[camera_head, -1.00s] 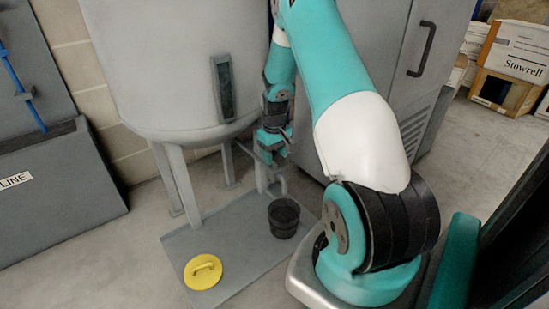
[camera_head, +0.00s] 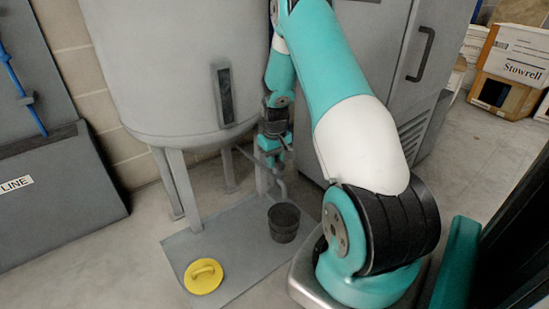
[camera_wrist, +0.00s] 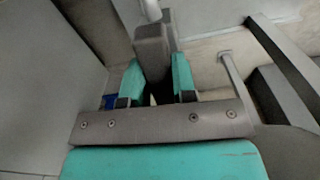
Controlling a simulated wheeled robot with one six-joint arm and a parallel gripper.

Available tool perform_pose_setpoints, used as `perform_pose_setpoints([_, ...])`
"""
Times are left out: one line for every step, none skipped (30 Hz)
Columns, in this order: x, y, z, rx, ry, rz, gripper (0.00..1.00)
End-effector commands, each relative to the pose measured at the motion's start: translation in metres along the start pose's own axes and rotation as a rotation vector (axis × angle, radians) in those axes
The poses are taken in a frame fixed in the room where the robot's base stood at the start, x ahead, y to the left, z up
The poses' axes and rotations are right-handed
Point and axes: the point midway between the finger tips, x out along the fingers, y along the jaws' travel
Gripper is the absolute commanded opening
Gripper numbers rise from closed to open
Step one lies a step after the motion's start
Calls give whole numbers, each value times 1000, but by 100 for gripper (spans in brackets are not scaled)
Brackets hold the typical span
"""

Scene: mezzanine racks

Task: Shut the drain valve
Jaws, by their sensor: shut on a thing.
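A grey tank (camera_head: 170,60) stands on legs, with a thin drain pipe (camera_head: 281,186) low under its right side. My gripper (camera_head: 276,155) is at that pipework, below the tank's edge. In the wrist view my gripper's teal fingers (camera_wrist: 157,80) are shut on a grey block-like valve handle (camera_wrist: 152,48), one finger on each side. The valve body is mostly hidden behind my gripper in the head view, so I cannot tell how far the valve is turned.
A dark bucket (camera_head: 284,222) stands below the pipe on a grey floor plate (camera_head: 235,250). A yellow lid-like disc with a handle (camera_head: 203,276) lies to its left. A grey cabinet (camera_head: 385,50) stands behind my arm; cartons (camera_head: 512,65) are at the right.

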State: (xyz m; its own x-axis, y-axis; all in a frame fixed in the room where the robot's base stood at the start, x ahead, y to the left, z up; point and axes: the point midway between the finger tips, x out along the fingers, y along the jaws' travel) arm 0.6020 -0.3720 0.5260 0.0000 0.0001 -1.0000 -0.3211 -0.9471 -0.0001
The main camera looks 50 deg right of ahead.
Motion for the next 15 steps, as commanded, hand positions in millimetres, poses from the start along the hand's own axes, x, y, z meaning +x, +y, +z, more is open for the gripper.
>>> perform_pose_setpoints([-3,0,0,27,-2,0,2])
perform_pose_setpoints([-3,0,0,48,-1,0,2])
perform_pose_setpoints([-4,0,0,77,-1,0,2])
perform_pose_setpoints([-4,0,0,101,-2,0,2])
perform_pose_setpoints([-4,0,0,126,-2,0,2])
perform_pose_setpoints([-4,0,0,161,-2,0,2])
perform_pose_setpoints([-4,0,0,188,-2,0,2])
perform_pose_setpoints([-4,0,0,215,-2,0,2])
perform_pose_setpoints([-4,0,0,254,-2,0,2])
perform_pose_setpoints([-4,0,0,282,-2,0,2])
perform_pose_setpoints([-4,0,0,311,-1,0,2])
perform_pose_setpoints([-4,0,0,349,-2,0,2])
perform_pose_setpoints([-4,0,0,378,-2,0,2])
perform_pose_setpoints([-4,0,1,406,-3,0,2])
perform_pose_setpoints([-4,0,0,444,-3,0,2])
